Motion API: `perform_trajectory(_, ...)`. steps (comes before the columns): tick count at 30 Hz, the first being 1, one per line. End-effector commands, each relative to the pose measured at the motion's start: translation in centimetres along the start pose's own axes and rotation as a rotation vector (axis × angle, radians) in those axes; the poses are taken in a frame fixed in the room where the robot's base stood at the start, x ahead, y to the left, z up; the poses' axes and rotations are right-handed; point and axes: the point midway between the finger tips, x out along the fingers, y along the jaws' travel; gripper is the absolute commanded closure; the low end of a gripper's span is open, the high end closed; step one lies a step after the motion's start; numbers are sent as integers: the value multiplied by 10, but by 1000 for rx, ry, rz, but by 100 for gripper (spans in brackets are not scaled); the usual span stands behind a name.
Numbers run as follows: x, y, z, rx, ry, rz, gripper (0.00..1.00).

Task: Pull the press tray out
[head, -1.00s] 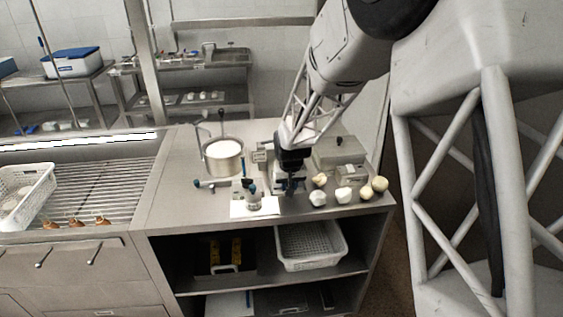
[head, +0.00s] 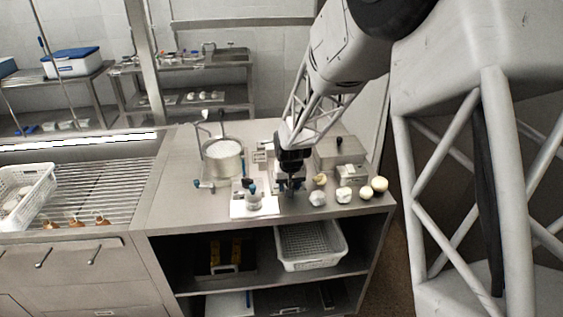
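My gripper (head: 291,188) points down over the steel counter, at the front of a small press-like device (head: 289,171) that the gripper and arm largely hide. I cannot make out the press tray itself behind the gripper. The fingers are small and dark here, and I cannot tell whether they are open, shut or touching anything.
A pot of white contents (head: 223,170) stands left of my gripper. A small jar (head: 253,202) stands on a white sheet (head: 240,211). Several pale round lumps (head: 345,195) lie to the right. A white perforated basket (head: 310,262) sits on the shelf below. The counter's left front is clear.

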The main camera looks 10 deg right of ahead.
Motion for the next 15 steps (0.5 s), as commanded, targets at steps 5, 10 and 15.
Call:
perform_trajectory(5,1,0,2,0,-5,0,51)
perform_trajectory(10,-7,0,-1,0,-3,0,51)
perform_trajectory(15,-18,0,-3,0,-1,0,51)
